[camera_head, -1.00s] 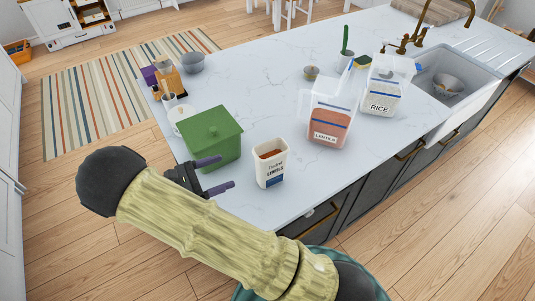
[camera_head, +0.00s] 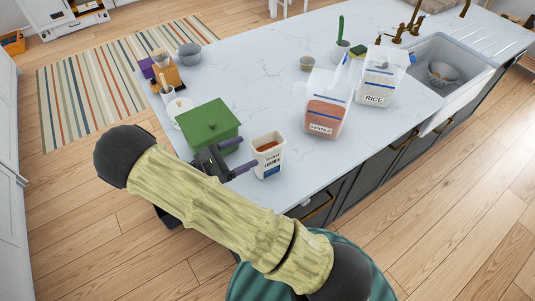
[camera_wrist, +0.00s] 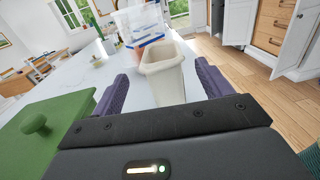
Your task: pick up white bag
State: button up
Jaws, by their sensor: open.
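In the wrist view the white bag (camera_wrist: 164,77) appears straight ahead, lined up between the two purple fingers. My gripper (camera_head: 240,157) is open and empty in the head view, its fingertips close to the bag's left side. The wrist view also shows my gripper (camera_wrist: 162,88) with its fingers apart. I cannot tell whether the fingertips overlap the bag's sides.
A green lidded box (camera_head: 208,126) stands just left of my gripper. The sink (camera_head: 440,60) is further right. The middle of the counter (camera_head: 245,75) is clear.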

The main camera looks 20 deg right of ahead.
aim_at(254, 148)
jog(key=p+x, duration=0.1)
jog(key=x, duration=0.2)
jog(key=shift+r, duration=0.1)
jog(key=shift+d, duration=0.35)
jog(key=shift+w+d+p, duration=0.2)
jog(key=shift+d+p, duration=0.35)
jog(key=shift+p, duration=0.05)
jog(key=p+x, duration=0.2)
jog(key=x, duration=0.1)
jog(key=shift+d, duration=0.1)
jog(key=shift+w+d+f, duration=0.15)
jog(key=shift+d+f, duration=0.15)
jog(key=shift+d, duration=0.15)
jog(key=shift+a, duration=0.1)
jog(key=shift+c, duration=0.2)
grip_shut()
